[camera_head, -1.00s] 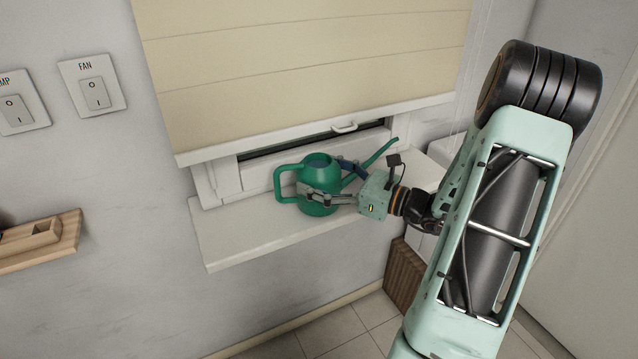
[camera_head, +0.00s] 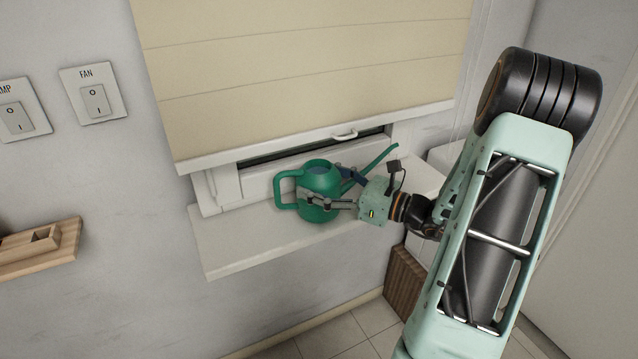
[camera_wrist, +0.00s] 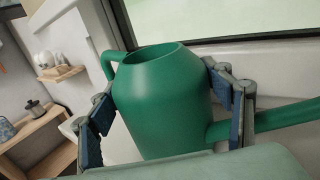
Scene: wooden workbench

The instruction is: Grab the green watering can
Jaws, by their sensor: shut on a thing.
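The green watering can (camera_head: 318,181) stands upright at the window, over the white sill. Its handle points left and its spout points up to the right. My gripper (camera_head: 325,188) reaches in from the right, with its fingers around the can's body. In the wrist view the can (camera_wrist: 165,100) fills the middle, with its open top toward the camera. The gripper's fingers (camera_wrist: 168,125) are on both sides of the body, shut on it. The can's base is partly hidden by the gripper, and I cannot tell whether it touches the sill.
The white window sill (camera_head: 235,250) has free room to the left of the can. A beige blind (camera_head: 310,70) hangs above. A wooden wall shelf (camera_head: 50,250) and two switches, one labelled FAN (camera_head: 95,98), are at left. A wooden box (camera_head: 405,280) stands below right.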

